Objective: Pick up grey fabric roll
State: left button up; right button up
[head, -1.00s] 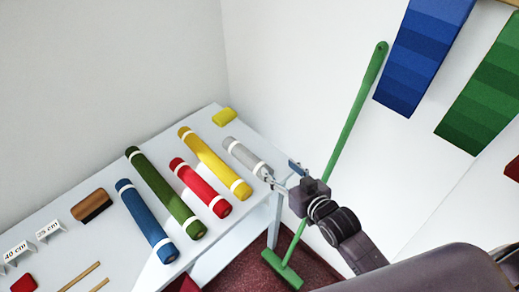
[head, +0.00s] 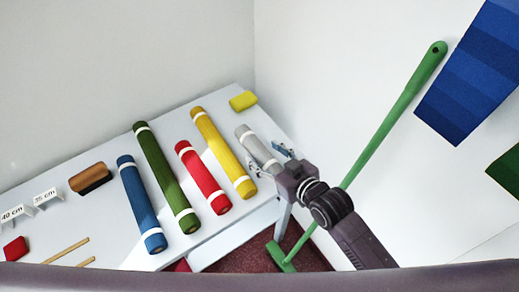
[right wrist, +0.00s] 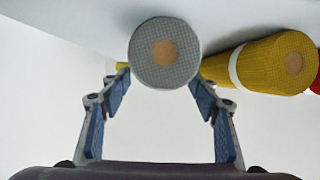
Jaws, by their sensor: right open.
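The grey fabric roll (head: 258,148) with white bands lies at the right end of the row on the white counter. In the right wrist view its round end (right wrist: 165,53) faces the camera, centred between the fingertips. My right gripper (head: 268,158) is open at the near end of the roll, one finger on each side. In the right wrist view the blue-padded fingers (right wrist: 163,88) reach towards the roll's sides; I cannot tell whether they touch it. My left gripper is not in view.
A yellow roll (head: 223,152) lies close left of the grey one, with red (head: 203,177), green (head: 166,178) and blue (head: 141,204) rolls further left. A yellow block (head: 243,100) lies behind. A green broom (head: 390,120) leans against the wall on the right.

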aim_at(264, 154)
jog(key=shift+x, duration=1.8)
jog(key=shift+s, duration=0.1)
jog(key=c, duration=1.2)
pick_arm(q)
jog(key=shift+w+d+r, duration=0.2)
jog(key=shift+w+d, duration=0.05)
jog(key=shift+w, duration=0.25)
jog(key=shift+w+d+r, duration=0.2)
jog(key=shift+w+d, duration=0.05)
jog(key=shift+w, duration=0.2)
pick_arm(e)
jog(key=shift+c, duration=0.9)
jog(key=shift+r, duration=0.1)
